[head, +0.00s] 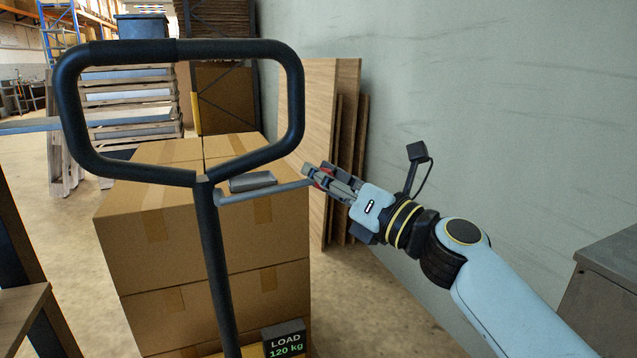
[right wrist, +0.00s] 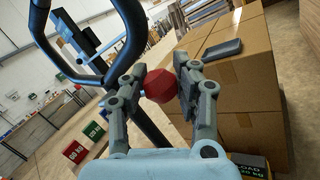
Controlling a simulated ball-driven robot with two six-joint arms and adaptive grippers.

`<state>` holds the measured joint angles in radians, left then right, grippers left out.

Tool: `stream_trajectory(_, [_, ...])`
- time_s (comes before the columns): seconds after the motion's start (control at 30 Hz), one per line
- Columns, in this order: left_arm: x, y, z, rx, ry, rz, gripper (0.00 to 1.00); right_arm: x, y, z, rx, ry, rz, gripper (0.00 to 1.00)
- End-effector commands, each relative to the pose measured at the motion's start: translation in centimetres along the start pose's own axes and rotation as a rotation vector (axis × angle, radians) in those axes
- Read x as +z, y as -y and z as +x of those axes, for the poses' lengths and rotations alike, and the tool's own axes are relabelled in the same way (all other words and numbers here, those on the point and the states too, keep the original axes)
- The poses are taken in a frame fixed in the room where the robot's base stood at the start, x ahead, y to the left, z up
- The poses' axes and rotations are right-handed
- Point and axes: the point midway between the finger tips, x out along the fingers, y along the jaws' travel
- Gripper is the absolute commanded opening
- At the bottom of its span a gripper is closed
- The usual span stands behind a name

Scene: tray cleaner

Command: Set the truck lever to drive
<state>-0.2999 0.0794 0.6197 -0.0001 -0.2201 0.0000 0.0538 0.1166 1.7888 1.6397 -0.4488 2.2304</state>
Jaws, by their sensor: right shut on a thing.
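The pallet truck's black loop handle (head: 296,100) stands upright on its dark post (head: 212,265) in the head view. A grey lever (head: 265,191) sticks out to the right from just below the loop, rising slightly towards its tip. Its red knob (right wrist: 160,86) shows in the right wrist view; in the head view it is mostly hidden by the fingers. My right gripper (head: 322,178) is shut on the red knob, with one finger on each side of it. My left gripper is not in view.
Cardboard boxes (head: 150,245) are stacked behind the post. A display (head: 285,338) reads "LOAD 120 kg". Wooden boards (head: 305,110) lean on the grey wall at right. A grey cabinet (head: 605,285) stands at the right edge, a wooden table (head: 22,310) at lower left.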

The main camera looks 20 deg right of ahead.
Motion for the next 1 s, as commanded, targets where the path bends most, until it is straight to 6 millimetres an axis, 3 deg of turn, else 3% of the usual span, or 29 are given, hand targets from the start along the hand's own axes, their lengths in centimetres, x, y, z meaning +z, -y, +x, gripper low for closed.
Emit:
stream_trajectory(0.03, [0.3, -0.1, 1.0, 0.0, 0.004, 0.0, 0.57, -1.1, 0.6, -0.3, -0.001, 0.003, 0.017, 0.0])
stream_trajectory(0.2, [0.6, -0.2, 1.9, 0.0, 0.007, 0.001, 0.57, -1.5, 0.8, -0.4, 0.002, 0.03, 0.064, 0.0])
stream_trajectory(0.7, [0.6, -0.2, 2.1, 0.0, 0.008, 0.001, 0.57, -1.4, 0.8, -0.4, 0.005, 0.043, 0.086, 0.0])
stream_trajectory(0.73, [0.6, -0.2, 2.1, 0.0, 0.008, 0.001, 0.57, -1.4, 0.8, -0.4, 0.005, 0.043, 0.086, 0.29])
stream_trajectory(0.93, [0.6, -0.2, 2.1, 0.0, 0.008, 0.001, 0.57, -1.4, 0.8, -0.4, 0.006, 0.044, 0.087, 0.55])
stream_trajectory(1.0, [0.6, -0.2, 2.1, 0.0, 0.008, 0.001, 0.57, -1.3, 0.8, -0.3, 0.006, 0.045, 0.087, 0.57])
